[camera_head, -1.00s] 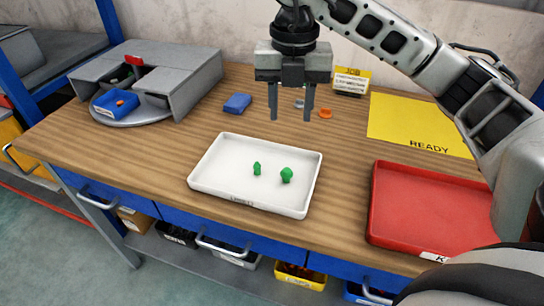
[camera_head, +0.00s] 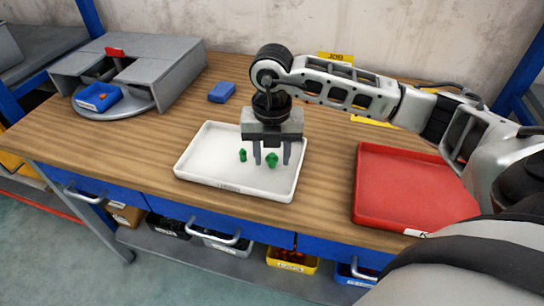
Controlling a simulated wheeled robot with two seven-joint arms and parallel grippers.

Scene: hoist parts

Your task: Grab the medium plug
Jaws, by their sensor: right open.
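Two green plugs stand in the white tray (camera_head: 208,178) in the camera head view. The left plug (camera_head: 243,155) is the smaller one, and the right plug (camera_head: 272,160) is the larger. I cannot tell from a label which one is the medium plug. My right gripper (camera_head: 272,163) points down over the tray, open, with its two fingers on either side of the larger plug as seen from here. I cannot tell whether the fingers touch it. My left gripper is not in view.
A red tray (camera_head: 400,190) lies to the right. A blue block (camera_head: 222,92) is behind the white tray. A grey housing with a round turntable (camera_head: 120,108) and a blue bin (camera_head: 98,97) stands at the left. My right arm covers much of the yellow mat.

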